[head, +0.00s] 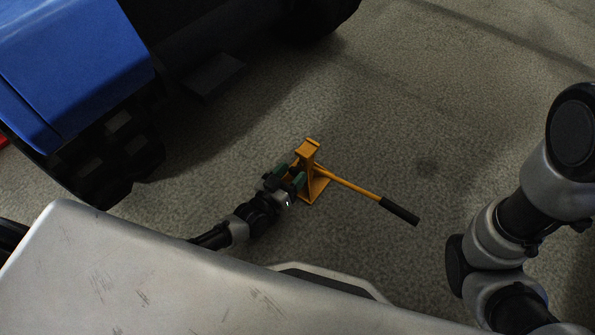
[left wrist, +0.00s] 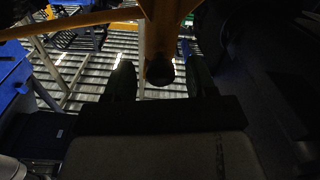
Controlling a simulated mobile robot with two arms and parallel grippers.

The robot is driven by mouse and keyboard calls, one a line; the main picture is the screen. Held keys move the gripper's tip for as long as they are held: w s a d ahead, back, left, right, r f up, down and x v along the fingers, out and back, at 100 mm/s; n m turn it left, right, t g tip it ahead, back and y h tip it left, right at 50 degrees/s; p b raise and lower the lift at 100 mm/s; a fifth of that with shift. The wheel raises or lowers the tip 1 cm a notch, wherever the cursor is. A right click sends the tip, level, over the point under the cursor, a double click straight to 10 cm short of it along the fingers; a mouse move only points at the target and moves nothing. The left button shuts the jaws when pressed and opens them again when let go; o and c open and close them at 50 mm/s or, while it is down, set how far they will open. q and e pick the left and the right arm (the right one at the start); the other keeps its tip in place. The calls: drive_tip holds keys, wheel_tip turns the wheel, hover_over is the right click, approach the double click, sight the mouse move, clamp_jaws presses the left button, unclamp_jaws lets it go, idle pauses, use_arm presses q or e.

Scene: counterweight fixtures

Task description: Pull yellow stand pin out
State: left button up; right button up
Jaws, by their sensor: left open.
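The yellow stand (head: 307,151) stands upright on the floor. Its long yellow lever (head: 348,184) runs out to the lower right and ends in a black grip (head: 400,211). My left gripper (head: 292,178) is at the stand's left side, low on its post, with its jaws open. In the left wrist view, the yellow post (left wrist: 159,32) comes down from the top. A dark round knob (left wrist: 160,71), which may be the pin's end, sits between the two open fingers of my left gripper (left wrist: 160,78), with gaps on both sides. The pin is hidden in the head view.
A blue vehicle (head: 80,65) with dark wheels stands at the upper left, behind the stand. My pale body fills the lower left, and my right arm is at the right edge. The concrete floor (head: 440,120) right of the stand is clear.

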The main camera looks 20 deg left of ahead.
use_arm(q)
drive_tip(key=shift+b+x, duration=0.5)
drive_tip(key=shift+x, duration=1)
drive_tip(key=shift+c, duration=0.3)
clamp_jaws()
